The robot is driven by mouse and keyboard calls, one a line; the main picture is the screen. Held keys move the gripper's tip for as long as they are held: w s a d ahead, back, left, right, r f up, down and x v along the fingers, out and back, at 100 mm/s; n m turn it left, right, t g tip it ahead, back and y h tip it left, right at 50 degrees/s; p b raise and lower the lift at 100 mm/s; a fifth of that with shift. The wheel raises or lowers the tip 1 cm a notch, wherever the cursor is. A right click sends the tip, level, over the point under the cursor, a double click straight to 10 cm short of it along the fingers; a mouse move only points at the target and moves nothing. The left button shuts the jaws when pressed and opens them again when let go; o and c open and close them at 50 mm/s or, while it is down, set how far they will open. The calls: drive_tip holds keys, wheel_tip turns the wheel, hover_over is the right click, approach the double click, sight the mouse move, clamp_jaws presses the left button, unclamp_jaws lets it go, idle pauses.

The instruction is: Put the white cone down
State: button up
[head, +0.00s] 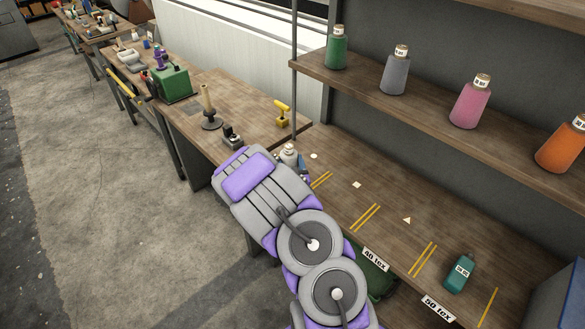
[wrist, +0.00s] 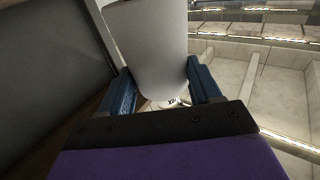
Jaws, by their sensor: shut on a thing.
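The white cone (wrist: 150,40) sits between the two blue fingers of my gripper (wrist: 160,75), which is shut on it. In the head view the white cone (head: 289,153) shows just past my arm, over the left end of the lower shelf board (head: 385,208). My gripper (head: 299,162) is mostly hidden there by my arm. I cannot tell whether the cone touches the board. The board carries pairs of yellow lines and a white dot, square and triangle. Its front edge has a "40 tex" label (head: 375,259) and a "50 tex" label (head: 438,308).
A teal cone (head: 460,273) stands at the right of the lower board. Green (head: 336,50), grey (head: 395,74), pink (head: 469,105) and orange (head: 562,145) cones stand on the upper shelf. A metal post (head: 295,75) rises near the board's left end. A cluttered workbench (head: 225,95) lies left.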

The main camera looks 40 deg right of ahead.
sight(293, 160)
drive_tip(key=shift+d+f+b, duration=0.15)
drive_tip(key=shift+d+b, duration=0.05)
drive_tip(key=shift+b, duration=0.6)
drive_tip(key=shift+w+d+f+b, duration=0.1)
drive_tip(key=shift+w+d+b, duration=0.3)
drive_tip(key=shift+w+d, duration=1.5)
wheel_tip(293, 160, down, 4)
drive_tip(key=shift+r+b, duration=0.1)
drive_tip(key=shift+b, duration=0.55)
drive_tip(key=shift+r, duration=0.1)
drive_tip(key=o, duration=1.2)
drive_tip(key=shift+s, duration=0.1)
